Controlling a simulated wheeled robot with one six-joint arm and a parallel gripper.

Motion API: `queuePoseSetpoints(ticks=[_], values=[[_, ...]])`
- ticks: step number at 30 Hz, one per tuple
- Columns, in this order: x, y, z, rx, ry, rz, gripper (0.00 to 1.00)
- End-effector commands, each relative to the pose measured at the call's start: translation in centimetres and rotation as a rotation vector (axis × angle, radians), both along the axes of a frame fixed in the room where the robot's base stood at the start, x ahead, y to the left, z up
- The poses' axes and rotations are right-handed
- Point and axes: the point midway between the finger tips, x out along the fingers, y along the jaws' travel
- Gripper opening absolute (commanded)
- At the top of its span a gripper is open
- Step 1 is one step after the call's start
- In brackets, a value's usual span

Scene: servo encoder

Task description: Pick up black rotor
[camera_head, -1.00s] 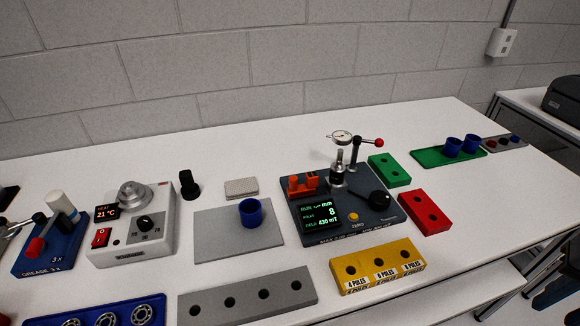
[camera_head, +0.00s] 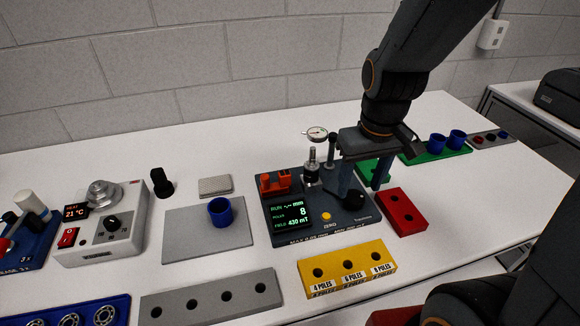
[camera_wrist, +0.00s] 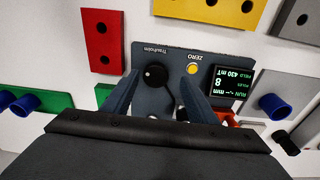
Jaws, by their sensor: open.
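A round black piece (camera_head: 352,201) sits at the right front of the dark measuring station (camera_head: 285,238). In the wrist view the black piece (camera_wrist: 155,74) shows a small white dot. I cannot tell whether it is the rotor or a knob. My gripper (camera_head: 363,186) is open and points down over the station's right side. In the wrist view its fingertips (camera_wrist: 158,80) lie on either side of the round black piece, with nothing visibly held.
A red block (camera_head: 400,213) lies right, a yellow poles block (camera_head: 346,268) in front. A blue cup (camera_head: 220,211) stands on a grey plate. My arm partly hides a green block.

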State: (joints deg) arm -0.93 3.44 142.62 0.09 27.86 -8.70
Motion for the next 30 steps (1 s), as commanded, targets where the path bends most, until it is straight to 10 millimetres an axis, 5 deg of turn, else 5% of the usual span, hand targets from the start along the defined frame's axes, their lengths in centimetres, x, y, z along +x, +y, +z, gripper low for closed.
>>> queuePoseSetpoints(ticks=[6, 13, 18, 30], values=[[5.6, 4.8, 2.9, -0.039, 0.048, 0.547, 0.53], [9.0, 8.9, 5.0, -0.058, 0.084, 0.981, 0.53], [9.7, 9.6, 4.9, -0.059, 0.096, 1.082, 0.53], [9.7, 9.4, 1.3, -0.058, 0.099, 1.082, 0.53]])
